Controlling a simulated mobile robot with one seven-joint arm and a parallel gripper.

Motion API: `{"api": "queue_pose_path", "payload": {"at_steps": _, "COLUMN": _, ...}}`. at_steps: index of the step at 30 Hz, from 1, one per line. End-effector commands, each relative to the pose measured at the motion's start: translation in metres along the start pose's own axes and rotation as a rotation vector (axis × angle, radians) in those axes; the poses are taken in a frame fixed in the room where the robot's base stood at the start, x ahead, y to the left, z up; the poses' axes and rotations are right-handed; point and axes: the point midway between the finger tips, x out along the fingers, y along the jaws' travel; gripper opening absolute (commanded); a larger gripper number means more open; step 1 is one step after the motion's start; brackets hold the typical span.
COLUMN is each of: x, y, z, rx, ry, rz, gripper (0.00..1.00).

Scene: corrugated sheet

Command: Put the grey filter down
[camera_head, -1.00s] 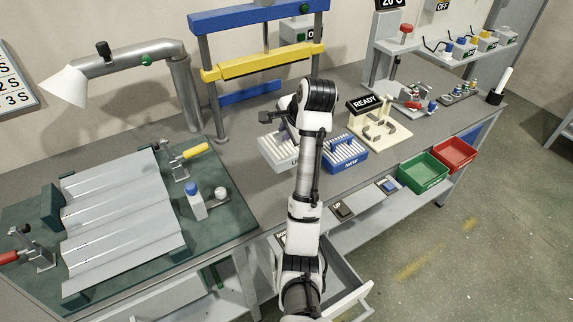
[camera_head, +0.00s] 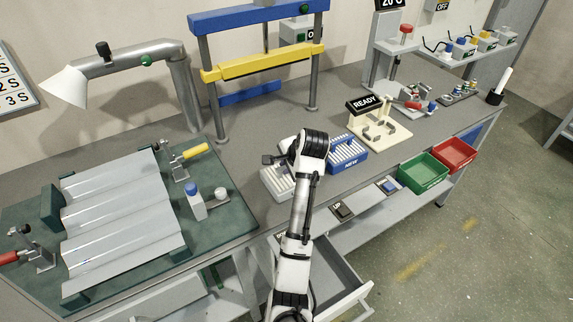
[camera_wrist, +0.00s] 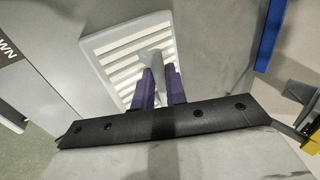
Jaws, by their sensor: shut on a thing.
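The grey filter (camera_head: 274,183) is a pale frame with white slats. In the head view it is at the bench's front part, left of the blue filter marked NEW, partly hidden by my arm. In the wrist view the grey filter (camera_wrist: 101,42) lies ahead of my gripper (camera_wrist: 160,78). The purple fingers are shut on a grey tab in the middle of its slatted face. I cannot tell whether its underside touches the bench.
The blue filter (camera_head: 347,150) stands just right of my arm. A green mat (camera_head: 232,218) with a corrugated sheet (camera_head: 120,215) is at left. The press (camera_head: 250,66) stands behind. Green (camera_head: 423,172) and red bins (camera_head: 455,154) are at right. Bare bench lies behind the filter.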

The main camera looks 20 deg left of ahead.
Motion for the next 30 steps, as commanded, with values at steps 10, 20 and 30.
{"api": "queue_pose_path", "payload": {"at_steps": 10, "x": 0.002, "y": 0.001, "z": 0.000, "rx": 0.000, "ry": 0.000, "rz": 0.000, "gripper": 0.27}}
{"api": "queue_pose_path", "payload": {"at_steps": 20, "x": 0.002, "y": 0.001, "z": 0.000, "rx": 0.000, "ry": 0.000, "rz": 0.000, "gripper": 0.35}}
{"api": "queue_pose_path", "payload": {"at_steps": 30, "x": -0.042, "y": 0.000, "z": -0.001, "rx": -0.001, "ry": 0.004, "rz": -0.006, "gripper": 0.35}}
